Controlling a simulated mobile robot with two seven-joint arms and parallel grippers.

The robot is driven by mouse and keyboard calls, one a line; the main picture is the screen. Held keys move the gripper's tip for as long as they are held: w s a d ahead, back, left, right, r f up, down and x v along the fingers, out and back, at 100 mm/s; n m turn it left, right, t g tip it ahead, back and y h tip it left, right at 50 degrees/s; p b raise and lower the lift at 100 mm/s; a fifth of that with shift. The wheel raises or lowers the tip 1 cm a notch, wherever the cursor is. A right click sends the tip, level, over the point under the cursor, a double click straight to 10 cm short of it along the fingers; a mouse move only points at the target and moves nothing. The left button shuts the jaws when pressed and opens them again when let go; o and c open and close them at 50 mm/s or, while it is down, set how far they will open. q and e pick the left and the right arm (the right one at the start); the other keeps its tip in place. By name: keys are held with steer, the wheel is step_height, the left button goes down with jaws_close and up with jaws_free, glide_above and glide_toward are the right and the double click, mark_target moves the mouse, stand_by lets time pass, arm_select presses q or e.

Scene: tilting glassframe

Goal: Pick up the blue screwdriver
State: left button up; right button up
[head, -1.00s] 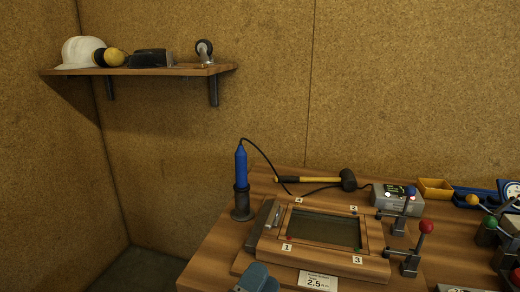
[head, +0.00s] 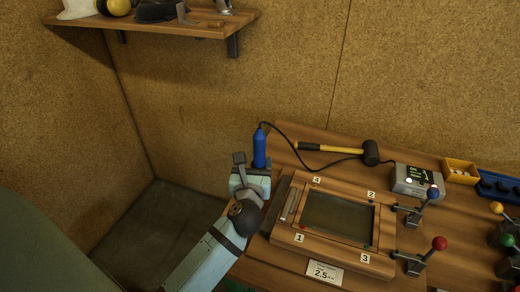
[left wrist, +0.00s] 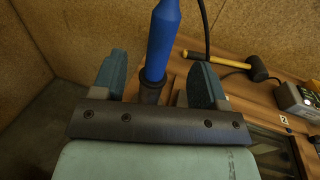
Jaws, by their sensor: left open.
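The blue screwdriver (head: 259,149) stands upright in a dark holder at the left end of the wooden workbench, with a black cable from its top. In the left wrist view the screwdriver (left wrist: 163,38) and its dark holder (left wrist: 151,90) show between my finger pads. My left gripper (head: 252,170) is at the holder, just in front of the screwdriver and low on it. In the left wrist view my left gripper (left wrist: 152,80) is open, with one finger on each side and gaps to the screwdriver. My right gripper is not in view.
A wooden frame with a glass pane (head: 338,218) lies right of the holder, with toggle clamps (head: 420,257) beside it. A mallet (head: 340,151) lies behind. A grey box (head: 415,182) and yellow bin (head: 460,171) stand at right. A shelf (head: 190,26) hangs above left.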

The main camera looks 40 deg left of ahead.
mark_target(257, 146)
arm_select(q)
steer(key=x, duration=0.5)
steer(key=shift+w+a+p, duration=0.1)
steer(key=shift+w+p, duration=0.2)
steer(key=shift+p, duration=0.05)
steer(key=x, duration=0.2)
steer(key=f+x, duration=0.1)
steer(key=x, duration=0.2)
steer(key=shift+w+p, duration=0.2)
steer(key=shift+p, duration=0.15)
steer(key=shift+s+d, duration=0.1)
steer(key=shift+d, duration=0.15)
steer(key=shift+c, duration=0.5)
steer(key=shift+r, duration=0.1)
steer(key=c, duration=1)
